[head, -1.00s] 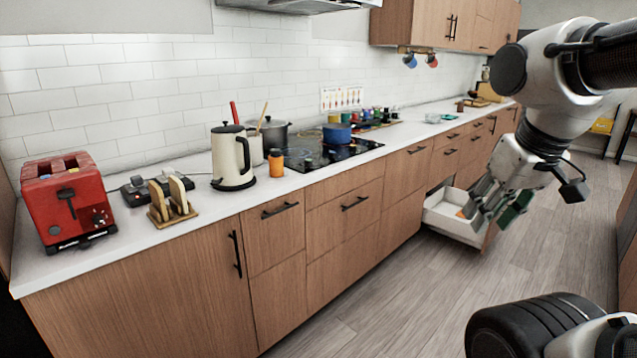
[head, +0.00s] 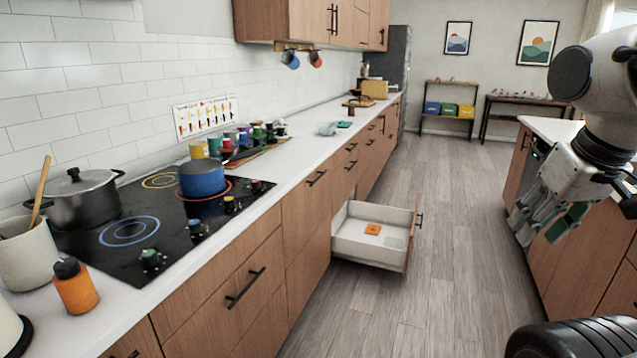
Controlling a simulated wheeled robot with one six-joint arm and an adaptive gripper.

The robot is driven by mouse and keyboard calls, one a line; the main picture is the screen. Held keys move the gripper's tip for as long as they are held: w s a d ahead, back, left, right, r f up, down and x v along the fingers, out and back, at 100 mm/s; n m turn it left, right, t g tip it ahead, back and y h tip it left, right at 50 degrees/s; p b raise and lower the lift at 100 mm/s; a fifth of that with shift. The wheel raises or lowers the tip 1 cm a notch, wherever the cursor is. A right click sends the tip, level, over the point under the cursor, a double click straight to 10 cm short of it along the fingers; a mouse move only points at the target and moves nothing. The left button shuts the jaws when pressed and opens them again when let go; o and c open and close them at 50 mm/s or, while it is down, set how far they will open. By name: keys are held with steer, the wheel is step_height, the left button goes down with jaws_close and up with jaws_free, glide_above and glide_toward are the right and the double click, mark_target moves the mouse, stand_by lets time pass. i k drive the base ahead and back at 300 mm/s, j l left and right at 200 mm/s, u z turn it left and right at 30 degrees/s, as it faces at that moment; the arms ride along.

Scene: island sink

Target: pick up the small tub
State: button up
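I cannot make out for certain which thing is the small tub. An open white drawer (head: 352,247) low in the left cabinets holds a flat orange item (head: 373,229) and a small pale item (head: 393,242), too small to identify. Small coloured containers (head: 243,136) stand on the counter behind the hob. My gripper (head: 543,226) hangs at the right over the aisle, pointing down, well apart from the drawer and counter. Its grey fingers with green pads look spread, with nothing seen between them.
The hob (head: 130,232) carries a blue pot (head: 201,179) and a grey lidded pot (head: 83,200). An orange bottle (head: 75,287) stands at the counter's front edge. The drawer juts into the aisle. A wooden island (head: 578,262) stands close by my gripper. The floor (head: 440,225) between is clear.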

mark_target(324, 129)
steer(key=i+z, duration=0.15)
steer(key=i, duration=0.65)
steer(key=i+j+z, duration=0.1)
steer(key=i, duration=0.65)
steer(key=i+l, duration=0.1)
steer(key=i, duration=0.35)
steer(key=i+l+u, duration=0.15)
steer(key=i, duration=0.25)
steer(key=i+l+u, duration=0.25)
steer(key=u, duration=0.15)
steer(key=i+l+u, duration=0.75)
steer(key=k+l, duration=0.05)
